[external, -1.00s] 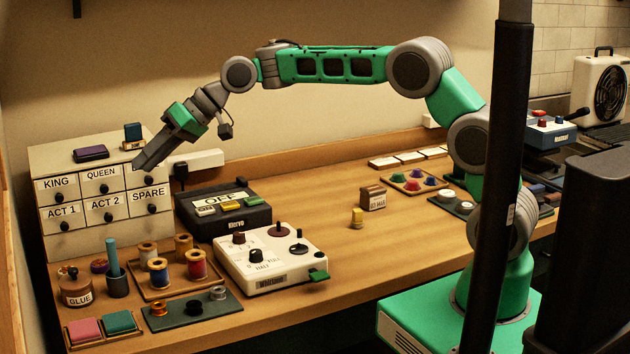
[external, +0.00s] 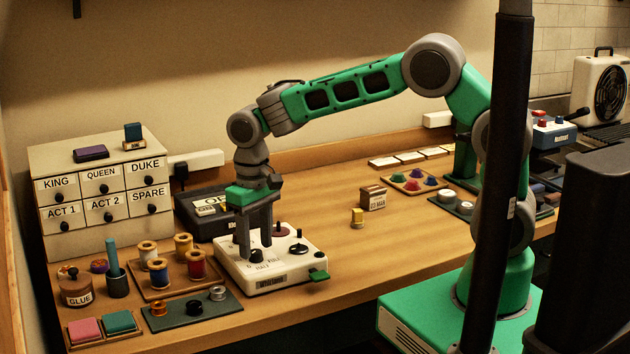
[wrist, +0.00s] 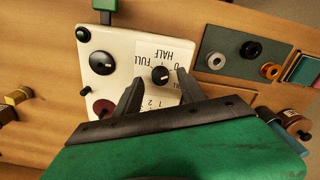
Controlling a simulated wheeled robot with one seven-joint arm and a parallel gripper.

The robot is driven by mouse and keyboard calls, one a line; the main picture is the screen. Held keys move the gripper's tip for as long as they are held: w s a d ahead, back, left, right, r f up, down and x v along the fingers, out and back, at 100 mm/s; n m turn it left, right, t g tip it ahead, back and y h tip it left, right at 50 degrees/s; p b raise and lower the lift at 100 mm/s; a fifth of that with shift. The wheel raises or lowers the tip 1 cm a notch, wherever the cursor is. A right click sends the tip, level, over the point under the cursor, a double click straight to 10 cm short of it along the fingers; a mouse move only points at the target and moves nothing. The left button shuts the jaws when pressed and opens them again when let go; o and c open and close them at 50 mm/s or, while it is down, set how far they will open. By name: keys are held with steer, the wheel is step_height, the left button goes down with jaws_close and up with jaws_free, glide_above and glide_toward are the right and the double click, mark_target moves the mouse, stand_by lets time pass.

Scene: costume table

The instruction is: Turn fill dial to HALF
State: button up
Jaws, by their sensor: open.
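The white control box (external: 288,274) sits on the wooden table, with a green tab (external: 319,275) at its right corner. The fill dial (wrist: 160,75) is a small black knob with a pale pointer mark, among the printed words FULL and HALF and a 0. Its mark appears to point toward the FULL side, but it is small. In the external view the dial (external: 257,256) is near the fingertips. My gripper (external: 254,250) points down over the box, open and empty. In the wrist view its fingers (wrist: 158,86) are apart, with the dial just beyond and between them.
The box also has a larger black knob (wrist: 103,62) and a dark red knob (wrist: 103,108). The dark box (external: 195,221) stands close behind. A spool tray (external: 207,280) and a grey-green ring tray (external: 225,308) lie left. Table to the right is mostly clear.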

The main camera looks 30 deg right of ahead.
steer(key=shift+f, duration=0.7)
steer(key=shift+c, duration=0.6)
jaws_close()
